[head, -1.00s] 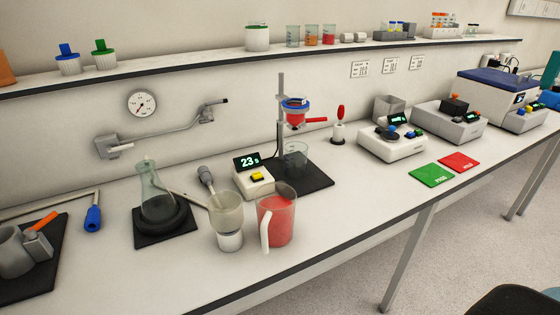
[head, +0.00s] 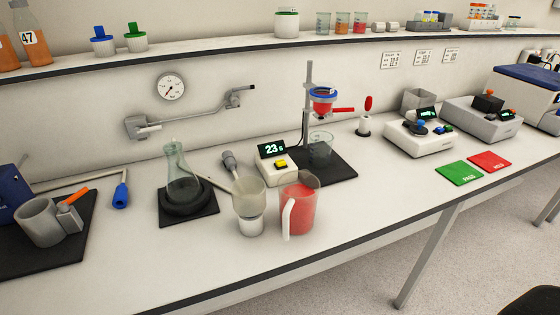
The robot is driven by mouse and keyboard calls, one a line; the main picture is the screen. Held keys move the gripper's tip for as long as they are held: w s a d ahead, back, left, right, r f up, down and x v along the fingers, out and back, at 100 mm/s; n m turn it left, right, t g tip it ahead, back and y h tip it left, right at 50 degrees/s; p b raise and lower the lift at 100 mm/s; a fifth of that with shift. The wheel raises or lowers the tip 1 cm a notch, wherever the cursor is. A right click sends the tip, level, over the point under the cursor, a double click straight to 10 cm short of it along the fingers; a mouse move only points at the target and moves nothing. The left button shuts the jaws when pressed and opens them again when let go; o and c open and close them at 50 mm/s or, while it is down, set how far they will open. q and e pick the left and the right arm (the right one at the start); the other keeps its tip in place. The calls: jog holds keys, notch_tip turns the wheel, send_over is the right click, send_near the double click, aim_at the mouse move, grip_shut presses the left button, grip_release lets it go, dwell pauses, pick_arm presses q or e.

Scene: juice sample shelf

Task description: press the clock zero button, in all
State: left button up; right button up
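The clock (head: 273,163) is a small white box on the bench with a dark display reading 23 s. Its yellow button (head: 281,165) is on the sloped front, below and right of the display. The button is unobstructed in the head view. Neither of my grippers is in view.
A flask (head: 180,165) sits on a black mat to the left. The bench's front strip is clear.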

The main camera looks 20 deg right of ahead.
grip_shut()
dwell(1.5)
